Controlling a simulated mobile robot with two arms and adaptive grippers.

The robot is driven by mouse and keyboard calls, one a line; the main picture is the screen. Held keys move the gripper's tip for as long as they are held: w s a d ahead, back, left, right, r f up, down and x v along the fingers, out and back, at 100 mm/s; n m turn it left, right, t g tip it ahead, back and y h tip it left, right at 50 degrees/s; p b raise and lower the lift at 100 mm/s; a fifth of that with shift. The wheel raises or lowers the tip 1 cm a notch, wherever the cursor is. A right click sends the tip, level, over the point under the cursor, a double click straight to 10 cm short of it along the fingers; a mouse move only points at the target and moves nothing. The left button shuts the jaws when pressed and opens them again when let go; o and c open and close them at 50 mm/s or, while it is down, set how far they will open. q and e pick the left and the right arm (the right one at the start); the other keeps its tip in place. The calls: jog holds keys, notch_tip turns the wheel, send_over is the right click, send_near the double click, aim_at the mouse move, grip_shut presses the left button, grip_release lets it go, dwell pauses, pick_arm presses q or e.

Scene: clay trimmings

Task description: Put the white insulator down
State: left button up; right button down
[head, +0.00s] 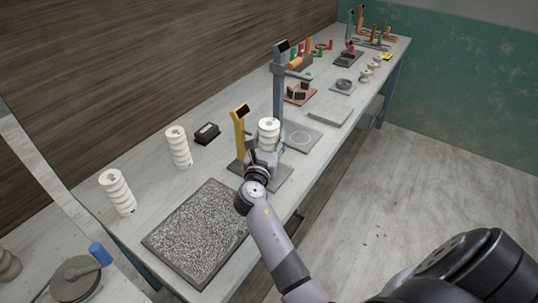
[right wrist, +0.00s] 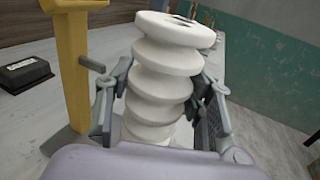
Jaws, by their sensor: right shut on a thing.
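A white ribbed insulator (head: 269,131) stands roughly upright in my right gripper (head: 264,155), beside a yellow gauge post. In the right wrist view the insulator (right wrist: 160,85) fills the middle, leaning slightly, with the fingers of my right gripper (right wrist: 160,108) shut on both its sides. Its lower end is hidden by the gripper, so I cannot tell whether it touches what is below. Two similar white insulators stand on the bench at the left, one nearer (head: 117,192) and one farther (head: 179,147). My left gripper is not in view.
The yellow post (head: 240,135) stands close to the left of the held insulator, on a grey base plate (head: 277,180). A speckled grey mat (head: 198,232) lies in front. A black box (head: 206,133), a taller grey post (head: 278,85) and a plate with a ring (head: 316,140) are nearby.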

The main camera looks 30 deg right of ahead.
jog(key=shift+f+b, duration=0.45)
jog(key=shift+f, duration=2)
jog(key=shift+f, duration=0.1)
jog(key=c, duration=0.8)
grip_release()
jog(key=shift+o, duration=0.2)
jog(key=p+v, duration=0.2)
jog(key=v, duration=1)
jog(key=shift+s, duration=0.1)
